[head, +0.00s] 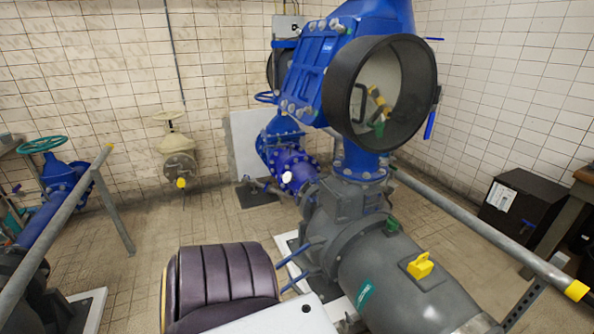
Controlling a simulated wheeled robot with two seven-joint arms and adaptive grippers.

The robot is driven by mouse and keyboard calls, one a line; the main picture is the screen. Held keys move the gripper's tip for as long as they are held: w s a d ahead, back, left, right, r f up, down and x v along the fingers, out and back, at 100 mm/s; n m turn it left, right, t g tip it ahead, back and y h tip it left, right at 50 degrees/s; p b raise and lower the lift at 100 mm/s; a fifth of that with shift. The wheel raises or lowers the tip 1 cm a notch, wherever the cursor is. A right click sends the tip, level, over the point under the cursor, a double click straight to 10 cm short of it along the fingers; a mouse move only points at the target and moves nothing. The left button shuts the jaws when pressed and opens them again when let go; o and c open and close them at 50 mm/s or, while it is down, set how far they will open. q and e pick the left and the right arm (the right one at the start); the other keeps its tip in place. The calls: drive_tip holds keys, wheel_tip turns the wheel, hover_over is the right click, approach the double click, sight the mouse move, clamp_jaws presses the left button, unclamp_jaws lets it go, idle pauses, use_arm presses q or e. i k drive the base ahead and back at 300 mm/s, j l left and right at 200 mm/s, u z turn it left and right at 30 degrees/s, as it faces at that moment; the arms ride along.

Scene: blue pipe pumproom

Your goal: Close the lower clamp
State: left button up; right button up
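A large black ring (338,92) sits on the end of the blue pipe housing (305,72) at the upper middle right. At its right rim is a small dark fitting (437,94), with a blue lever (430,124) hanging below it. Another thin blue bar (433,39) sticks out at the upper right. I cannot tell for sure which part is the lower clamp, or whether it is open or closed. Inside the ring show a black handle (358,99) and small yellow and green parts (377,103). Neither of my grippers is in view.
A grey pump (395,285) with a yellow fitting (420,265) stands below the ring. Grey rails with yellow ends run at left (58,230) and right (490,232). A dark padded seat (225,275) is in front. A black box (520,205) stands at right.

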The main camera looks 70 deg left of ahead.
sight(292, 285)
drive_tip(key=k+j, duration=0.2)
drive_tip(key=j, duration=0.35)
drive_tip(key=k+j, duration=0.15)
drive_tip(key=j, duration=0.35)
drive_tip(key=k+j, duration=0.2)
drive_tip(key=j, duration=0.35)
drive_tip(key=k+j, duration=0.2)
drive_tip(key=j, duration=0.35)
drive_tip(key=k+j, duration=0.2)
drive_tip(key=j, duration=0.3)
drive_tip(key=k+j, duration=0.15)
drive_tip(key=j, duration=0.4)
drive_tip(key=k+j, duration=0.2)
drive_tip(key=j, duration=0.35)
drive_tip(key=k+j, duration=0.2)
drive_tip(key=j, duration=0.3)
